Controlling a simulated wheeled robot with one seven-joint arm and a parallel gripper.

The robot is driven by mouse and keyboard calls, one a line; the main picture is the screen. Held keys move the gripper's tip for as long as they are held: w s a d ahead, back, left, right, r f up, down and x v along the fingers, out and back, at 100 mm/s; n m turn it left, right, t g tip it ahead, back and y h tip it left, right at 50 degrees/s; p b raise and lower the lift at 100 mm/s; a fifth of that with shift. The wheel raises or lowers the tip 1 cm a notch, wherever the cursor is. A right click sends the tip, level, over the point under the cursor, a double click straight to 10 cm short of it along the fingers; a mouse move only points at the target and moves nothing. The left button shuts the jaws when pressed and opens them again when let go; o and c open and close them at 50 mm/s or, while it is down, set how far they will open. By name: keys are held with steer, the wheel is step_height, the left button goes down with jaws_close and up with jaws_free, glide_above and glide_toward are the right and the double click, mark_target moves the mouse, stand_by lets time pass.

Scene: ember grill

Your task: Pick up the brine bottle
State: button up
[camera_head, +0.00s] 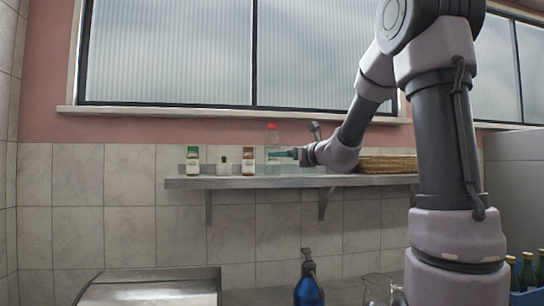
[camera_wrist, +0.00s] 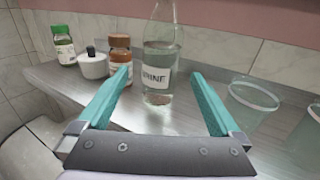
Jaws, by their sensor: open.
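The brine bottle (camera_wrist: 158,97) is clear, with a white label reading BRINE, and stands upright on a wall shelf. In the head view the bottle (camera_head: 272,139) shows a red cap, and my gripper (camera_head: 283,154) covers part of its lower body. In the wrist view my gripper (camera_wrist: 160,76) is open, its teal fingers pointing at the bottle. The bottle stands ahead, in line with the gap between the fingers. The bottle's top is cut off in the wrist view. I cannot tell how far it reaches between the fingers.
On the shelf (camera_head: 230,183), left of the bottle, stand a brown bottle with an orange cap (camera_wrist: 120,49), a white pot (camera_wrist: 93,65) and a green-capped bottle (camera_wrist: 64,46). A clear cup (camera_wrist: 252,98) stands to the right. A wicker basket (camera_head: 388,165) is farther right.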

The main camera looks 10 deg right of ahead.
mark_target(272, 150)
steer(key=x, duration=0.7)
steer(key=shift+w, duration=0.35)
steer(key=c, duration=1.1)
